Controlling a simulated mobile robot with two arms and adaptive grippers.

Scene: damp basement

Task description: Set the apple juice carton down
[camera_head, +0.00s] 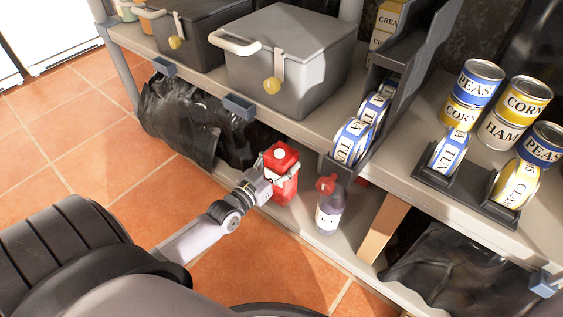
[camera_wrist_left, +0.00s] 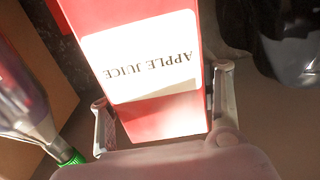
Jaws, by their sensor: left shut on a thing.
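The apple juice carton (camera_head: 283,181) is red with a white cap and stands upright at the lower shelf, between a black bag and a bottle. In the left wrist view the carton (camera_wrist_left: 160,118) shows its white label, upside down in the picture. My left gripper (camera_head: 268,178) is shut on the carton, with a finger on each side of it in the left wrist view (camera_wrist_left: 165,110). Whether the carton's base touches the lower shelf (camera_head: 345,240) cannot be made out. My right gripper is not in view.
A bottle with a red cap (camera_head: 328,212) stands close right of the carton. A black bag (camera_head: 195,120) lies to the left. The upper shelf above holds grey boxes (camera_head: 290,60) and several cans (camera_head: 477,85). A wooden board (camera_head: 383,228) stands farther right.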

